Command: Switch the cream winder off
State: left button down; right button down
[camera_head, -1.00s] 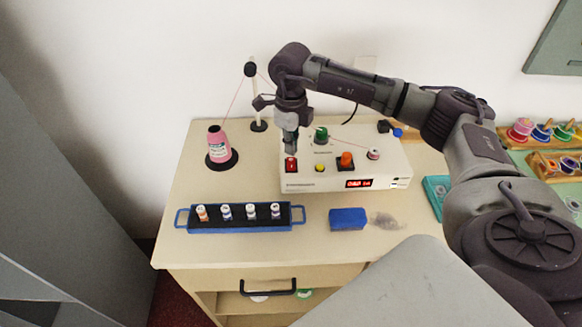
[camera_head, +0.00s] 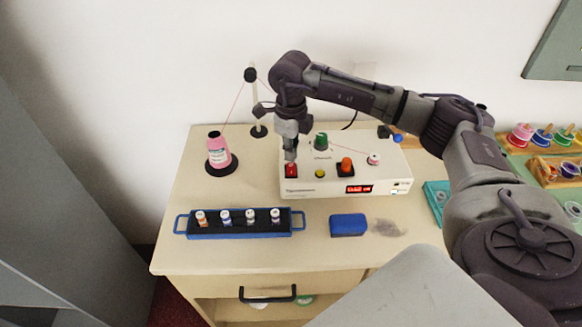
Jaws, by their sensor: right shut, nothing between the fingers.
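My right gripper (camera_head: 290,160) is shut and empty, pointing down right over the red switch. Its tips hide the switch's back edge; I cannot tell whether they touch it. My left gripper is not in view.
A pink thread cone (camera_head: 218,150) stands left of the winder, its thread running up to a guide post (camera_head: 257,115). In front lie a blue tray (camera_head: 240,234) with several small spools and a blue block (camera_head: 348,224). Spool racks (camera_head: 560,170) stand at right.

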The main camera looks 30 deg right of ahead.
aim_at(291, 165)
jog(key=shift+f+b, duration=0.9)
jog(key=shift+f, duration=0.3)
dwell(0.9)
jog(key=shift+r+p, duration=2.25)
jog(key=shift+r, duration=1.35)
jog(key=shift+s+f, duration=0.1)
jog(key=shift+f, duration=0.05)
